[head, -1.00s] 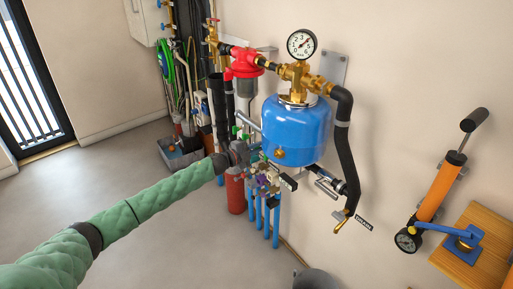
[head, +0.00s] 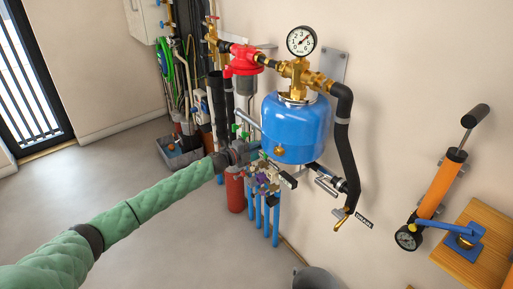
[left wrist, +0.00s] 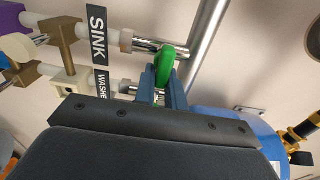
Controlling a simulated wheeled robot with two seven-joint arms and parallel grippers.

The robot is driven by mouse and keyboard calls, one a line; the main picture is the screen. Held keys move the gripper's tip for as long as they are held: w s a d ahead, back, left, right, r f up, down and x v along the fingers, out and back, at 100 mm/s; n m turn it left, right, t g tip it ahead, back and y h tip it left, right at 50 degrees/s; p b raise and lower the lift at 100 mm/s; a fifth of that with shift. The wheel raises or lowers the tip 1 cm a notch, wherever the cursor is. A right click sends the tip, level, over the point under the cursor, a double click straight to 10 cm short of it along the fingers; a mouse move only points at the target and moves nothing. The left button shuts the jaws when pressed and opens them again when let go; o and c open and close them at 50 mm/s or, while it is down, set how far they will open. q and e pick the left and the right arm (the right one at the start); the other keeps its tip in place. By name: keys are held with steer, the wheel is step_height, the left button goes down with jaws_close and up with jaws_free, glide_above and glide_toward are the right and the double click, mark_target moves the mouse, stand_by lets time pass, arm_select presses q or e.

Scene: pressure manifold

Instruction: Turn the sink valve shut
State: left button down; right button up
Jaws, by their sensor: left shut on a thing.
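The sink valve's green handle (left wrist: 167,62) is between the blue fingers of my left gripper (left wrist: 164,82) in the left wrist view. The gripper is shut on it. A black SINK label (left wrist: 97,34) hangs by the pipe to the left of the handle, with a WASHER label (left wrist: 102,84) below it. In the head view my left gripper (head: 248,153) is at the valve cluster left of the blue tank, and the grip itself is too small to make out. The handle's exact angle to its pipe is hard to tell. My right gripper is in neither view.
The blue tank (head: 297,128) is close to the right of the gripper. A red filter (head: 243,62) and a pressure gauge (head: 301,41) are above. Other valves with coloured handles crowd beside it. A red cylinder (head: 235,190) stands below. The floor at left is open.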

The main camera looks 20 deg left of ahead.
arm_select(q)
steer(key=c, duration=1.5)
jaws_free()
steer(key=shift+f, duration=0.15)
steer(key=shift+o, duration=0.2)
steer(key=v, duration=0.7)
steer(key=shift+s+a, duration=0.25)
steer(key=shift+s, duration=0.05)
